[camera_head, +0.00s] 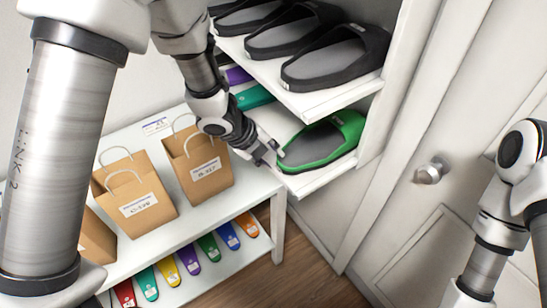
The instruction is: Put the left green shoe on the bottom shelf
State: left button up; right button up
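A green slide shoe (322,146) with a grey insole lies on the lower white shelf board (320,178) of the rack, near its front edge. My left gripper (270,155) is at the left end of this shoe, at about shelf height. Its fingers are small and dark here, and I cannot tell whether they are open or shut, or whether they touch the shoe. My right arm shows at the right edge, in front of the door, but its gripper is out of view.
Several black slides (335,55) lie on the shelf above. A teal item (254,97) and a purple item (238,75) show behind my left arm. Paper bags (205,168) stand on a white table (228,200), with coloured insoles (190,260) below. A door (450,110) is at right.

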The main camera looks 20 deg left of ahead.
pick_arm(q)
jog(key=p+v, duration=0.3)
jog(key=v, duration=0.7)
jog(key=s+d+f+n+g, duration=0.1)
jog(key=s+f+n, duration=0.3)
jog(key=f+n, duration=0.25)
jog(key=s+f+n+g, duration=0.1)
jog(key=s+f+n, duration=0.35)
jog(key=f, duration=0.35)
jog(key=s+a+f+n+g+y, duration=0.2)
jog(key=s+a+f+n+y, duration=0.2)
jog(key=s+f+n, duration=0.9)
jog(key=s+a+n, duration=0.1)
jog(key=a+n, duration=0.1)
jog(key=shift+s+a+f+b, duration=0.25)
jog(key=shift+s+a+b, duration=0.05)
jog(key=shift+a, duration=0.05)
